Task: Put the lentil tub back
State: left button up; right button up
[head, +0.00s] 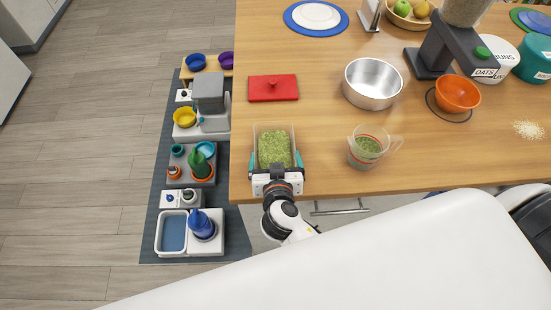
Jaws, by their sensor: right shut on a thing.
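The lentil tub (275,130) is a clear rectangular tub filled with green lentils, at the table's front left corner. It is uncovered. My right gripper (275,168) is at its near side, with teal fingers on the tub's left and right sides, shut on it. I cannot tell whether the tub rests on the table or is held just above it. A red lid (273,88) with a knob lies flat on the table behind the tub. My left gripper is not in view.
A clear measuring jug (366,150) with lentils stands to the right, with a steel bowl (372,84) behind it. An orange bowl (457,93) sits near a dark dispenser (432,58). Spilled grains (529,130) lie far right. Pet items stand on a floor mat (150,215) at left.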

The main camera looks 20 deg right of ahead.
jog(key=o, duration=0.7)
jog(key=shift+r, duration=0.1)
jog(key=b+v, duration=0.3)
jog(key=v, duration=0.9)
jog(key=shift+s, duration=0.1)
